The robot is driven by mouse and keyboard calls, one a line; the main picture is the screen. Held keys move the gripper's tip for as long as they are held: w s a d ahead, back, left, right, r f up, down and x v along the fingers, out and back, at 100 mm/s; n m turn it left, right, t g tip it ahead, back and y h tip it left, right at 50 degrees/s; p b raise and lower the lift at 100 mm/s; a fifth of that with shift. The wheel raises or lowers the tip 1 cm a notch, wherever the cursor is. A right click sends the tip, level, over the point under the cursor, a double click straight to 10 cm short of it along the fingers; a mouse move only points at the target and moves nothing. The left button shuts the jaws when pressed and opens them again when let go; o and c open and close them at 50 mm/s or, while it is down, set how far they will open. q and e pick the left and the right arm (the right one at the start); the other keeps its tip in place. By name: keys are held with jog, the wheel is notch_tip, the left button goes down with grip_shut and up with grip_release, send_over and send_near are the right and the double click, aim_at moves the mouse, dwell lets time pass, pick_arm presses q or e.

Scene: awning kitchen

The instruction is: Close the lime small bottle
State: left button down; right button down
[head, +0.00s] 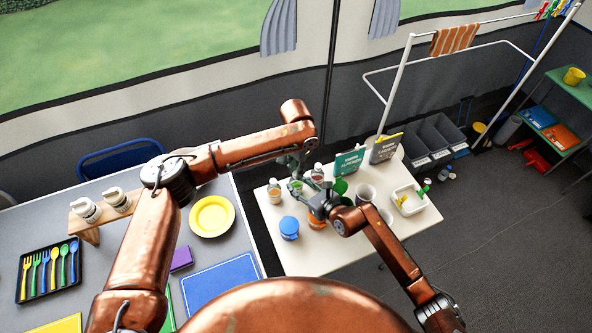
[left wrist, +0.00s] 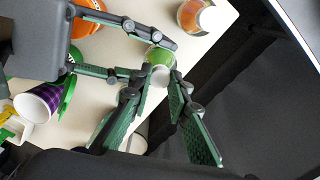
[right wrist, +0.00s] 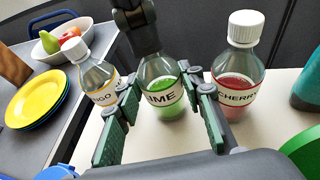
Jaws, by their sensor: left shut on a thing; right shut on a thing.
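The lime small bottle (right wrist: 160,82), clear with a "LIME" label and green liquid, stands upright between the fingers of my right gripper (right wrist: 163,98), which is shut on its body. My left gripper (left wrist: 160,82) reaches down from above and is shut on a white cap (left wrist: 160,75) at the bottle's top. The green of the lime bottle (left wrist: 158,56) shows just beyond the cap in the left wrist view. In the right wrist view the left gripper hides the bottle's top, so I cannot tell how the cap sits on the neck.
A white-capped cherry bottle (right wrist: 239,70) stands close on the right, and a mango bottle (right wrist: 96,76) on the left. The white table (head: 318,259) also holds a blue-lidded jar (head: 289,228), small signs (head: 349,162) and a white bin (head: 409,200). A yellow plate (head: 212,216) lies on the grey table.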

pick_arm(q)
jog(key=m, duration=0.5)
jog(key=c, duration=1.8)
grip_release()
jog(key=shift+c, duration=0.2)
jog(key=shift+r, duration=0.1)
jog(key=shift+r, duration=2.2)
jog(key=shift+c, duration=0.3)
